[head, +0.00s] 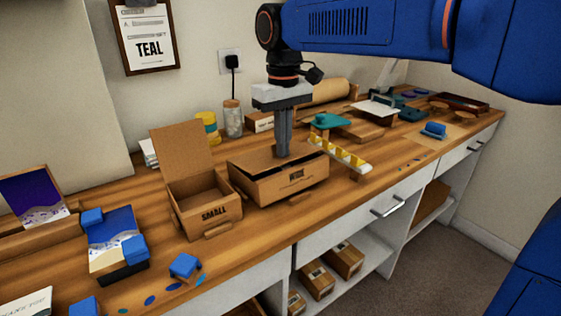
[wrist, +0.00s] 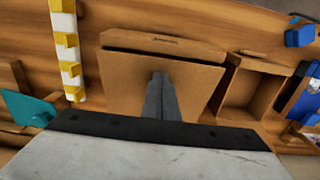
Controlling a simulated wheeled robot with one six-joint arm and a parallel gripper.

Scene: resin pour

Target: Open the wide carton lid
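The wide carton (head: 296,186) stands on the wooden counter, its printed front facing the counter's front edge. Its lid (head: 262,160) lies nearly flat over the box, with a dark gap along the front edge. In the wrist view the lid (wrist: 130,85) fills the middle, and the gap runs below the carton's front rim (wrist: 165,42). My gripper (head: 283,154) points down over the lid, its fingers together with nothing visible between them. The fingertips (wrist: 160,76) overlap the lid in the wrist view; I cannot tell whether they touch it.
The small carton (head: 207,207) stands open at left, its lid upright. A yellow-and-white strip (head: 345,158) and a teal piece (head: 328,121) are close on the right. Jars (head: 232,118) stand behind. Blue blocks (head: 184,265) lie front left. Bare counter lies before the wide carton.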

